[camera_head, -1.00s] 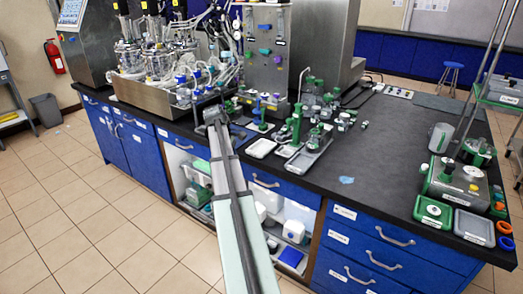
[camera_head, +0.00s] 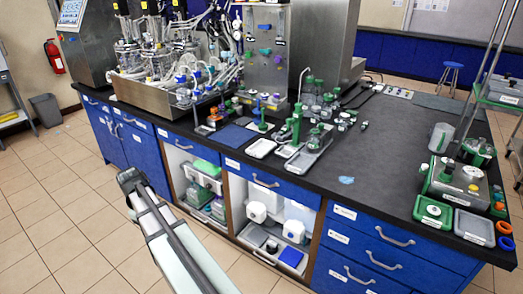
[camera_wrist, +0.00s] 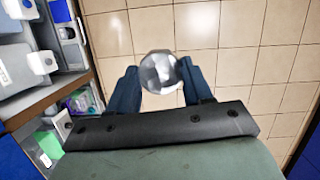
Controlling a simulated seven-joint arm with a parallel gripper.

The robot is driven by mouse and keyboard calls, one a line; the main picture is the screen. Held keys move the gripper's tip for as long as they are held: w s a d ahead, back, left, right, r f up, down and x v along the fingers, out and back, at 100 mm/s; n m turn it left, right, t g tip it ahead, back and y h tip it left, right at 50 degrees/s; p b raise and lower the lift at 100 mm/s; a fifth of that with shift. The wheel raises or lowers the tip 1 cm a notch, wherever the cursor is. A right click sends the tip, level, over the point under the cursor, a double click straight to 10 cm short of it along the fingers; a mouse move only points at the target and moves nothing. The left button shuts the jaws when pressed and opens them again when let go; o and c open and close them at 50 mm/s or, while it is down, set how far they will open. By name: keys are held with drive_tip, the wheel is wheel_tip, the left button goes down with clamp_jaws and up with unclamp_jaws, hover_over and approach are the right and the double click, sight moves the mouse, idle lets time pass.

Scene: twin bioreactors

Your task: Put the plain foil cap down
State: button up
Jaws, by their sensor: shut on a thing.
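The foil cap (camera_wrist: 158,70) is a crumpled, silvery piece, plain on the side I see. In the wrist view it sits between the two dark blue fingers of my gripper (camera_wrist: 159,76), which is shut on it. Only floor tiles show behind the cap, so it is held in the air. In the head view, the end of my arm is in front of the bench's left cabinets, below the bench top. The cap and fingertips cannot be made out there.
The black bench top (camera_head: 385,150) has a wide clear area at its middle right. Small trays and green-topped bottles (camera_head: 310,140) stand near its front left. Open shelves (camera_head: 270,235) under the bench hold white containers. The tiled floor (camera_head: 60,210) in front is clear.

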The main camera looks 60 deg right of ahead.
drive_tip(key=s+a+f, duration=0.2)
drive_tip(key=a, duration=0.6)
drive_tip(key=w+d+r, duration=0.2)
drive_tip(key=w+d, duration=0.2)
drive_tip(key=d, duration=0.4)
drive_tip(key=w+d+r, duration=0.2)
drive_tip(key=w+d, duration=0.1)
drive_tip(key=d, duration=0.4)
wheel_tip(320, 180, up, 15)
drive_tip(key=n+h, duration=0.1)
drive_tip(key=n, duration=0.2)
hover_over(263, 149)
drive_tip(key=w, duration=0.1)
drive_tip(key=f, duration=1)
drive_tip(key=shift+a, duration=0.2)
drive_tip(key=shift+f, duration=0.15)
drive_tip(key=o, duration=1)
